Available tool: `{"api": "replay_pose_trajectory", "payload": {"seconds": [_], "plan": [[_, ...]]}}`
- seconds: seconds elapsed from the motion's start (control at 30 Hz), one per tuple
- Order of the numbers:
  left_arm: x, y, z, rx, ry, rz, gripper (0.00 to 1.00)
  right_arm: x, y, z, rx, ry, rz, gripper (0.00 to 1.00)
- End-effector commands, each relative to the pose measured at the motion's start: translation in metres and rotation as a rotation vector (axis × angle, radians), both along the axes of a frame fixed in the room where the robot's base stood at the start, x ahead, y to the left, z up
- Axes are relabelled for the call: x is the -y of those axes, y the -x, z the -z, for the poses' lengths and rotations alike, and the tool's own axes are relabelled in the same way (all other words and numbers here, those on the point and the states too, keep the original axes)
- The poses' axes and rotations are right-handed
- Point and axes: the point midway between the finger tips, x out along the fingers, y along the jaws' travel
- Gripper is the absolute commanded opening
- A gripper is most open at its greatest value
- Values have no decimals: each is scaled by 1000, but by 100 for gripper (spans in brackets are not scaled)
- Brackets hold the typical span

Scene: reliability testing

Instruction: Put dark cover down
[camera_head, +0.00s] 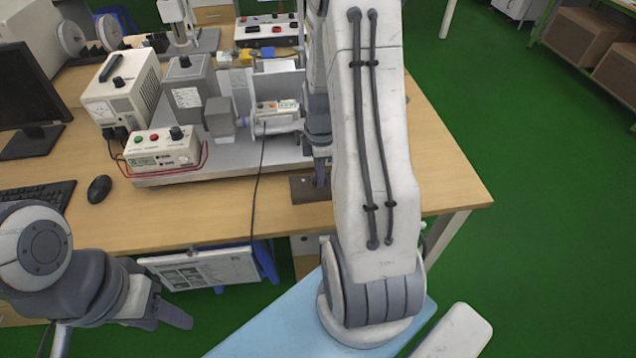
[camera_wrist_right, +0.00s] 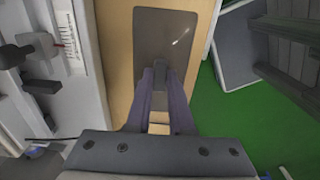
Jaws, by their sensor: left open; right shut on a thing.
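The dark cover (camera_head: 303,190) is a flat brownish plate over the front part of the wooden table, just right of the test rig. In the right wrist view the cover (camera_wrist_right: 165,35) looks smooth and dark, with a bright glint. My right gripper (camera_wrist_right: 167,75) is shut on a small upright grey grip on the cover. I cannot tell whether the plate touches the tabletop. In the head view my right gripper (camera_head: 319,172) is partly hidden by my arm. My left gripper (camera_head: 178,318) is open and empty, low at the left, in front of the table.
The test rig on its grey base (camera_head: 225,172) stands just left of the cover. A control box (camera_head: 160,150), a power unit (camera_head: 122,92), a mouse (camera_head: 99,189) and a keyboard (camera_head: 35,195) are further left. A black cable (camera_head: 257,195) hangs over the front edge. Bare table (camera_head: 450,170) lies to the right.

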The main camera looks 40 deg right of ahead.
Motion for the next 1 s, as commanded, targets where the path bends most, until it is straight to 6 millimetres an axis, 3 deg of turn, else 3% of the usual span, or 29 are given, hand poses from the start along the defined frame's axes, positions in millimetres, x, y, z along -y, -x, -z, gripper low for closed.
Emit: {"api": "replay_pose_trajectory", "payload": {"seconds": [0.4,0.8,0.83,0.9,1.0], "plan": [[0,0,-2,0,0,0,50,-2,-5,43,-3,-2,2,0],[0,0,2,0,0,0,50,-2,-6,48,0,0,1,0],[0,0,1,0,0,0,50,-2,-6,48,0,0,1,28],[0,0,1,0,0,0,50,-2,-6,47,0,0,1,50],[0,0,1,0,0,0,50,-2,-6,47,0,0,1,50]]}}
